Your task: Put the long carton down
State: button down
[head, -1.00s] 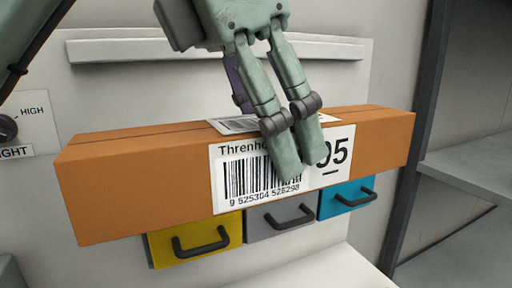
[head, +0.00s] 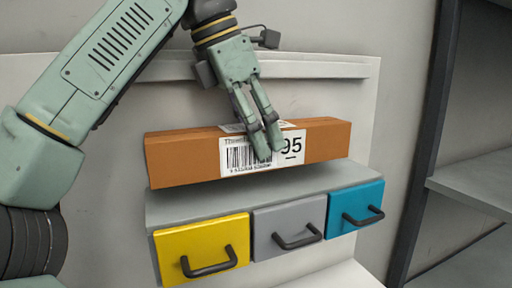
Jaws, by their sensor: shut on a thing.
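The long carton (head: 190,163) is an orange-brown box with a white barcode label and a large "95" on its front face. It lies lengthwise across the head view, just above the top of the grey drawer unit (head: 185,208). I cannot tell for sure whether its underside touches that top. My gripper (head: 262,150) comes from above and is shut on the carton near its middle, with fingers over the label. The fingers hide part of the label. The far side of the carton is hidden.
The unit has a yellow drawer (head: 203,247), a grey drawer (head: 289,228) and a blue drawer (head: 355,208), each with a dark handle. A ledge (head: 320,68) runs along the back panel. A grey shelf (head: 475,185) stands at the right behind a dark post (head: 428,130).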

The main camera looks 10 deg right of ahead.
aim_at(161, 136)
jog(key=shift+f, duration=1.55)
jog(key=shift+f, duration=0.15)
jog(key=c, duration=1)
grip_release()
jog(key=shift+o, duration=0.2)
jog(key=shift+a+r, duration=0.1)
jog(key=shift+r, duration=0.3)
jog(key=v, duration=0.2)
jog(key=shift+s+a+r, duration=0.1)
jog(key=shift+a+r, duration=0.05)
jog(key=shift+r, duration=0.25)
jog(key=a, duration=0.4)
jog(key=s+a, duration=0.1)
jog(key=a, duration=0.2)
jog(key=s+a, duration=0.1)
jog(key=a, duration=0.3)
jog(key=shift+s+a+f, duration=0.2)
jog(key=shift+a, duration=0.2)
